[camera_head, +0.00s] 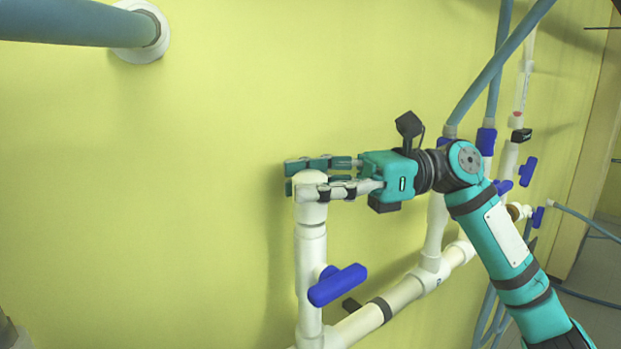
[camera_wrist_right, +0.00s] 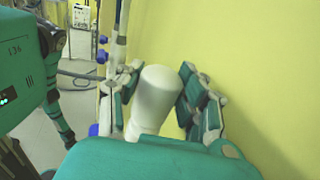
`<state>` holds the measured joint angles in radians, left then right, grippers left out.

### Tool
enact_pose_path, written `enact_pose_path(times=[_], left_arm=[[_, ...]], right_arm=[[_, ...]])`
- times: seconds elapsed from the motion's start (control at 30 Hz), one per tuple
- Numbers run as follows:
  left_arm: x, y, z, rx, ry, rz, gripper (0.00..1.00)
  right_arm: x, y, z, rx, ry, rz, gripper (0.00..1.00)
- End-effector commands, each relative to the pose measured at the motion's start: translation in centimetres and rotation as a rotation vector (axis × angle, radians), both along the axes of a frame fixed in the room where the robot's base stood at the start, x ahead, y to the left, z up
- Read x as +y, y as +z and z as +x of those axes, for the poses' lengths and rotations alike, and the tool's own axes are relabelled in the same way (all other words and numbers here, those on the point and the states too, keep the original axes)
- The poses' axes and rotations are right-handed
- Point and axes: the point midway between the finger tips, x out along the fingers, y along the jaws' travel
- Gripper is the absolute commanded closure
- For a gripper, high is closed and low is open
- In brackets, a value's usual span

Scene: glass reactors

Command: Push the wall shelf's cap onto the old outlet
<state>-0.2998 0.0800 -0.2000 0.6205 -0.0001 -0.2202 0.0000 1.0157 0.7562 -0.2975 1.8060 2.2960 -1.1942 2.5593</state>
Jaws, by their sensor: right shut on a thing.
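The white cap (camera_head: 312,177) sits at the top of an upright white pipe, the outlet (camera_head: 311,245), in the head view. My right gripper (camera_head: 300,178) reaches in from the right and is shut on the cap, with one finger on each side. In the right wrist view the cap (camera_wrist_right: 158,88) stands between the two fingers (camera_wrist_right: 157,98). The fingers hide the joint between cap and pipe, so I cannot tell how far the cap is seated. My left gripper is not in view.
A blue valve handle (camera_head: 338,284) sticks out from the pipe below my gripper. White pipes (camera_head: 400,293) run to the right along the yellow wall (camera_head: 150,220). Blue hoses (camera_head: 492,75) hang at upper right.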

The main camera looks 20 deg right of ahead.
Motion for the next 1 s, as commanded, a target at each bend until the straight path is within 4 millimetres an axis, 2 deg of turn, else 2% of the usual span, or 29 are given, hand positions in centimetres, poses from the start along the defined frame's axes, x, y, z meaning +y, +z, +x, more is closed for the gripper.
enact_pose_path(times=[0.37, 0.4, 0.57, 0.87, 1.0], left_arm=[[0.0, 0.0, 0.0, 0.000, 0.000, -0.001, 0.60], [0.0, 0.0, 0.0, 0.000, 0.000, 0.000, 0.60], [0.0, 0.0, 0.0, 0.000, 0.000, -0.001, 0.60], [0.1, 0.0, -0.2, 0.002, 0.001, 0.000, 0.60], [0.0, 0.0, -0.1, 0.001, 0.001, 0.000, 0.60]], right_arm=[[0.0, -0.4, 0.0, 0.000, 0.000, -0.001, 0.96], [0.0, -0.4, 0.0, 0.001, 0.001, -0.001, 0.57], [0.0, -0.4, 0.0, 0.001, 0.001, -0.001, 0.36], [-0.2, -0.4, 0.0, 0.001, 0.000, -0.001, 0.35], [-1.5, -0.4, 0.1, 0.003, -0.004, 0.000, 0.35]])
